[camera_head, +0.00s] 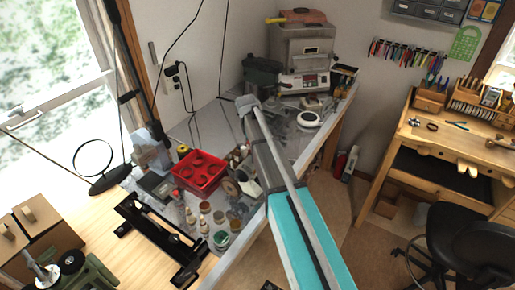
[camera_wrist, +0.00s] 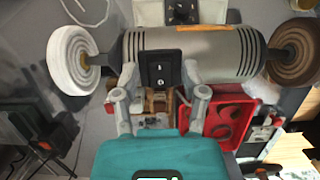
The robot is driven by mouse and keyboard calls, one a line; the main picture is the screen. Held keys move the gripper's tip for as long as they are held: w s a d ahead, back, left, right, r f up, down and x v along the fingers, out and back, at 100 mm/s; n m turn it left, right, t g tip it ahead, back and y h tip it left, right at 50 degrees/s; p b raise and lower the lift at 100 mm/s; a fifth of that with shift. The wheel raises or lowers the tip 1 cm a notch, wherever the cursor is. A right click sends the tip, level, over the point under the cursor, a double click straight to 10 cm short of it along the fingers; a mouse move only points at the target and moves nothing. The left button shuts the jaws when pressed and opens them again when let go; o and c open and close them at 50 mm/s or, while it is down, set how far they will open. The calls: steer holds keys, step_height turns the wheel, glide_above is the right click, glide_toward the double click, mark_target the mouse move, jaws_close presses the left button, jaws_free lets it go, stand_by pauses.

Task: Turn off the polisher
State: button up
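The polisher (camera_wrist: 225,55) fills the upper part of the wrist view. It has a grey ribbed cylinder body, a white buffing wheel (camera_wrist: 72,60) on the left and a brown wheel (camera_wrist: 294,56) on the right. A black switch plate (camera_wrist: 160,69) with a small switch sits on the middle of its body. My gripper (camera_wrist: 161,75) is open, with one finger at each side of the plate and nothing between them. I cannot tell whether the fingers touch the polisher. In the head view my arm hides much of this area, and I cannot make out the gripper clearly.
A red tray (camera_head: 201,172) stands on the bench left of my arm; it also shows in the wrist view (camera_wrist: 222,118). Small bottles (camera_head: 205,207) stand in front of it. A furnace-like machine (camera_head: 302,60) is behind. A wooden workbench (camera_head: 450,135) and black chair (camera_head: 462,235) are right.

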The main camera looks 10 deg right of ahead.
steer(key=shift+d+t+y, duration=0.1)
steer(key=shift+t+y, duration=0.2)
steer(key=shift+s+d+t+y, duration=0.15)
steer(key=shift+s+t+y, duration=0.15)
steer(key=shift+t+y, duration=0.4)
steer(key=shift+w+r+p, duration=0.1)
steer(key=shift+r+p, duration=0.2)
steer(key=shift+p, duration=0.3)
step_height(320, 180, up, 13)
steer(key=p, duration=1.3)
steer(key=s+f+m+b, duration=0.4)
steer(key=s+f+b, duration=0.5)
steer(key=s, duration=0.3)
steer(key=s+f+m+b, duration=0.5)
steer(key=s+f+b, duration=0.4)
steer(key=s, duration=0.2)
steer(key=shift+s+a+f, duration=0.2)
steer(key=shift+s+a, duration=0.15)
stand_by(0.8)
